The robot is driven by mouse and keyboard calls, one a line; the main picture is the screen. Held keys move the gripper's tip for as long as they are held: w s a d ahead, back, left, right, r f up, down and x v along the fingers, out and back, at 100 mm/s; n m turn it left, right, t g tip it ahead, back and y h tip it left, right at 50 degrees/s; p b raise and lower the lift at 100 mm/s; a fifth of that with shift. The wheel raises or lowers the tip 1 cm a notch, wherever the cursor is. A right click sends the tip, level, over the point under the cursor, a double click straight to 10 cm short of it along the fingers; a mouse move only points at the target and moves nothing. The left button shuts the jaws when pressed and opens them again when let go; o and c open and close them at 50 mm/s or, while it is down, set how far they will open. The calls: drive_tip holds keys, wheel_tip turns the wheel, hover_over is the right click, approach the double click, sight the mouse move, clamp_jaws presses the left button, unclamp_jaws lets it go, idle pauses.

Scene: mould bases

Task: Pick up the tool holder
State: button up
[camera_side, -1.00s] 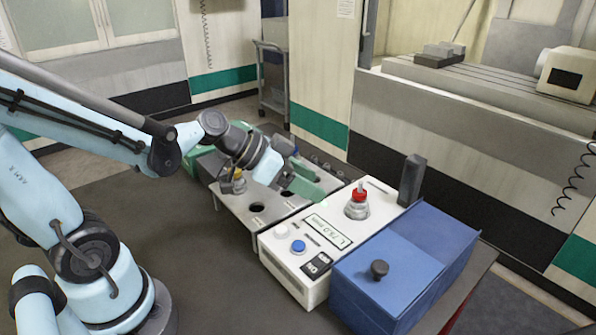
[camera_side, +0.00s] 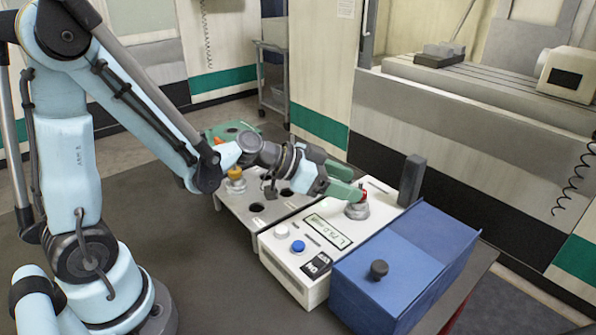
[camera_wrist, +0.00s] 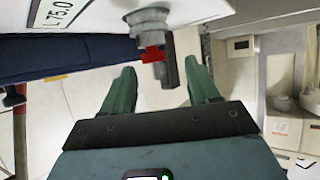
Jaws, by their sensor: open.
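The tool holder with a red top and grey metal collar (camera_side: 357,209) stands upright on the white box. In the wrist view, its red end and grey collar (camera_wrist: 148,22) are at the top centre, just beyond the fingertips and between their lines. My gripper (camera_side: 352,182) has green fingers, open and empty, pointing right towards the red top. In the wrist view my gripper (camera_wrist: 163,72) shows both fingers spread apart. In the side view the near finger overlaps the red top; I cannot tell if they touch. A second holder with a yellow top (camera_side: 235,175) stands on the grey rack.
The white box (camera_side: 283,270) has a display label and white and blue buttons. A blue box (camera_side: 405,262) with a black knob adjoins it. A dark upright block (camera_side: 412,180) stands behind the red-topped holder. The grey rack (camera_side: 233,208) has empty holes.

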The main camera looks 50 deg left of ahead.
sight(358, 207)
drive_tip(key=shift+d+x, duration=0.25)
drive_tip(key=shift+x, duration=2.55)
drive_tip(key=shift+s, duration=0.15)
clamp_jaws()
